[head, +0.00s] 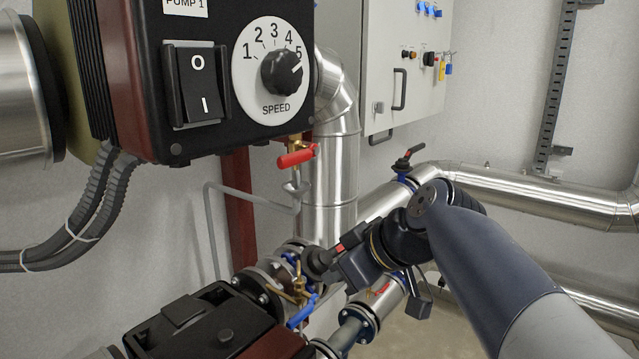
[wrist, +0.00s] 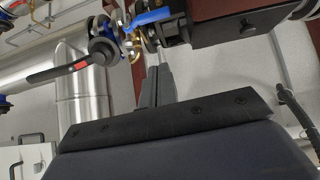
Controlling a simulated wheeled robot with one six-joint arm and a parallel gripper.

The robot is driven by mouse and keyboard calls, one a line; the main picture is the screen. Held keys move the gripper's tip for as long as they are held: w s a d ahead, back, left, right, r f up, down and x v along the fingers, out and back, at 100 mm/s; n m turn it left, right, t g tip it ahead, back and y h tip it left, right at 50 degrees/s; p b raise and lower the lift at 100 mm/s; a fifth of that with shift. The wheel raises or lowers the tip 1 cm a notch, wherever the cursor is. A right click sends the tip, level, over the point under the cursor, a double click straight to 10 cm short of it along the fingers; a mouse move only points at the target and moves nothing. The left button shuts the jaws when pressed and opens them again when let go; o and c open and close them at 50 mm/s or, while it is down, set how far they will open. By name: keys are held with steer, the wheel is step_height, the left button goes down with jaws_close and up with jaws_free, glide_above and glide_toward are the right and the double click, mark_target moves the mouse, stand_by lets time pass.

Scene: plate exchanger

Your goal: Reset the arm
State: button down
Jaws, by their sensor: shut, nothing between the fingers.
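My arm comes in from the lower right of the head view, bends at a dark joint and points left toward the pipework. My gripper (head: 352,273) is in front of the pipes, close to a black valve lever (head: 318,262) with a red mark; I cannot tell whether they touch there. In the wrist view my gripper's fingers (wrist: 158,72) are together and empty, pointing at the pipe fittings. The same lever (wrist: 72,68) lies to their upper left, apart from them in the picture.
A pump box (head: 215,75) with a rocker switch (head: 197,85) and a speed dial (head: 281,71) pointing near 5 hangs at upper left. A red-handled valve (head: 297,157) is below it. A grey cabinet (head: 385,75) stands behind. Silver pipes (head: 530,185) run right.

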glide_above(298, 315)
steer(key=s+d, duration=0.2)
step_height(298, 315, down, 7)
steer(key=f, duration=0.1)
steer(key=f+b, duration=0.1)
steer(key=f, duration=0.1)
steer(key=f+b, duration=0.1)
steer(key=shift+w+a+f, duration=0.2)
steer(key=shift+w+f, duration=0.15)
steer(key=shift+r+p, duration=0.75)
steer(key=shift+p, duration=0.1)
steer(key=s+d+r+m+g+y, duration=0.1)
steer(key=d+r+m+y, duration=0.1)
steer(key=d+r, duration=0.5)
step_height(298, 315, up, 3)
steer(key=shift+s+d+f+m+g+y, duration=0.15)
steer(key=shift+s+m+g+y, duration=0.2)
steer(key=shift+m, duration=0.35)
